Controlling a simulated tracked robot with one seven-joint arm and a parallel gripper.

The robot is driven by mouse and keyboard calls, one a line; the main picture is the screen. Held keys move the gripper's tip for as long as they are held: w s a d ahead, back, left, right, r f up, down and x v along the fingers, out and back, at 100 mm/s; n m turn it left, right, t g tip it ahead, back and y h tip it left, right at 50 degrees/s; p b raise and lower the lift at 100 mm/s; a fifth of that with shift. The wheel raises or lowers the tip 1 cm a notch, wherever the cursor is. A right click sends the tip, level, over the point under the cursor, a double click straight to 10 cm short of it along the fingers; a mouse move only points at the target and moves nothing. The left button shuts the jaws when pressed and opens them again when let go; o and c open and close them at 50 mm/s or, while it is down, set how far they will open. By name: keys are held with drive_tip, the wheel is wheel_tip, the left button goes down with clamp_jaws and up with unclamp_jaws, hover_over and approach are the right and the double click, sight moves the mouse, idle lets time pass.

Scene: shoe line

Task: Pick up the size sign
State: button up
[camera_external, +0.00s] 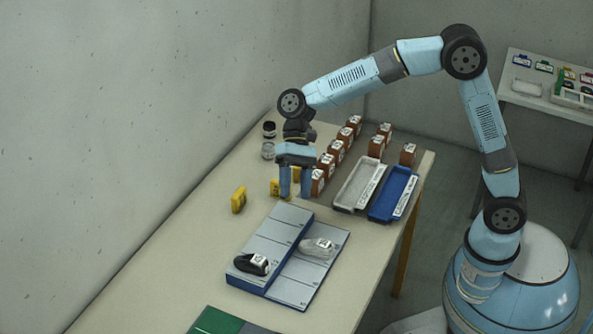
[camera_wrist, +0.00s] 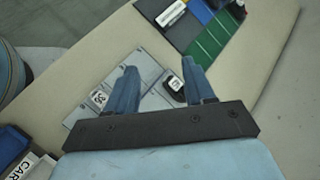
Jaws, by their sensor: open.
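The stepped rack (camera_external: 290,215) holds a dark shoe (camera_external: 251,264) and a grey shoe (camera_external: 317,247). Brown boxes (camera_external: 328,165) stand in rows behind. A grey tray (camera_external: 345,198) and a blue tray (camera_external: 379,208) lie to the right.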

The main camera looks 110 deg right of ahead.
drive_tip(key=w+d+f+m+t+y, duration=0.2)
drive_tip(key=w+d+f+m, duration=0.15)
drive_tip(key=d, duration=0.45)
drive_tip(key=w+d+f+m+t+y, duration=0.1)
drive_tip(key=w+d+f+m+t, duration=0.1)
drive_tip(key=w+d+f, duration=0.4)
drive_tip(key=m+t+y, duration=0.1)
drive_tip(key=m+t, duration=0.4)
drive_tip(key=m, duration=0.1)
hover_over(240, 189)
wheel_tip(240, 189, down, 8)
drive_tip(key=shift+a+r, duration=0.1)
drive_tip(key=shift+f, duration=1.5)
wheel_tip(240, 189, down, 4)
drive_tip(key=shift+r, duration=0.15)
drive_tip(key=shift+x, duration=1.15)
drive_tip(key=shift+w+a, duration=0.25)
clamp_jaws()
